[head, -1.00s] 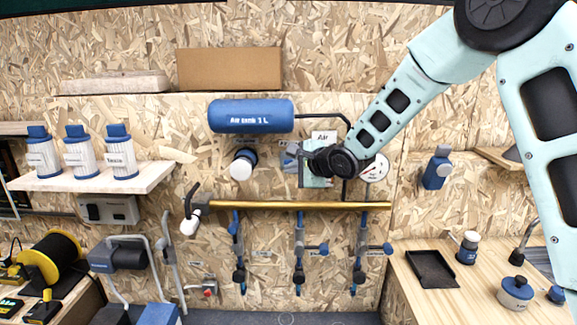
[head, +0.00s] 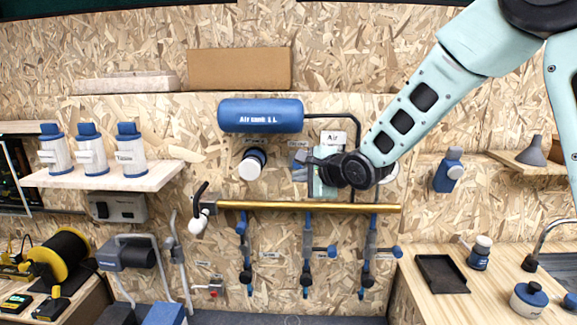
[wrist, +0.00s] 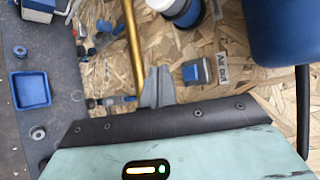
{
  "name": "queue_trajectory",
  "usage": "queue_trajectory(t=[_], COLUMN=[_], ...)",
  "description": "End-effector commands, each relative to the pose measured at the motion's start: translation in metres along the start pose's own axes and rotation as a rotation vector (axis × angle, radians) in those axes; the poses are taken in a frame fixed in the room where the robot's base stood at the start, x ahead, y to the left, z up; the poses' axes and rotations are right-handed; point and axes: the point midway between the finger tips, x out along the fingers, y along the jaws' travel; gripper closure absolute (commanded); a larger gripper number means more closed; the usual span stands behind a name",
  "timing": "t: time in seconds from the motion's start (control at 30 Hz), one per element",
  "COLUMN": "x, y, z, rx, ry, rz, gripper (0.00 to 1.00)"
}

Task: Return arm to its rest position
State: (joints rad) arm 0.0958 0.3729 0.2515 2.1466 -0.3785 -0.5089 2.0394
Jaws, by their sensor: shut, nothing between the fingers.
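My gripper (head: 312,159) is in front of the chipboard wall in the head view, at the end of my pale teal arm, just above the brass pipe (head: 350,206) and below the right end of the blue air tank (head: 261,116). In the wrist view its grey fingers (wrist: 157,87) are together and empty, beside the brass pipe (wrist: 133,45). My arm reaches in from the upper right. It hides part of the wall fittings behind the gripper, including most of a round white gauge.
Several blue valves hang under the pipe, such as one (head: 306,250). A shelf (head: 150,178) with three blue-capped bottles is at left. A right-hand bench holds a black tray (head: 440,272) and a blue-lidded jar (head: 528,298). A cardboard box (head: 240,68) sits above.

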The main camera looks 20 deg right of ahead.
Motion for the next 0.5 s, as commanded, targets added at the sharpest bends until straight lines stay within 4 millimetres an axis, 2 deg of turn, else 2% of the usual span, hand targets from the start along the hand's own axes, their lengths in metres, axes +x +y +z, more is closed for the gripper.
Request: queue_trajectory(t=[0.07,0.17,0.27,0.37,0.5], x=[0.000,-0.005,-0.019,-0.041,-0.083], y=[0.004,0.034,0.078,0.127,0.196], z=[0.003,0.019,0.042,0.063,0.087], rx=[-0.017,-0.161,-0.386,-0.645,-1.007], ry=[0.000,0.005,-0.008,-0.056,-0.190], rz=[0.009,0.088,0.213,0.357,0.552], gripper=[1.00,1.00,1.00,1.00,1.00])
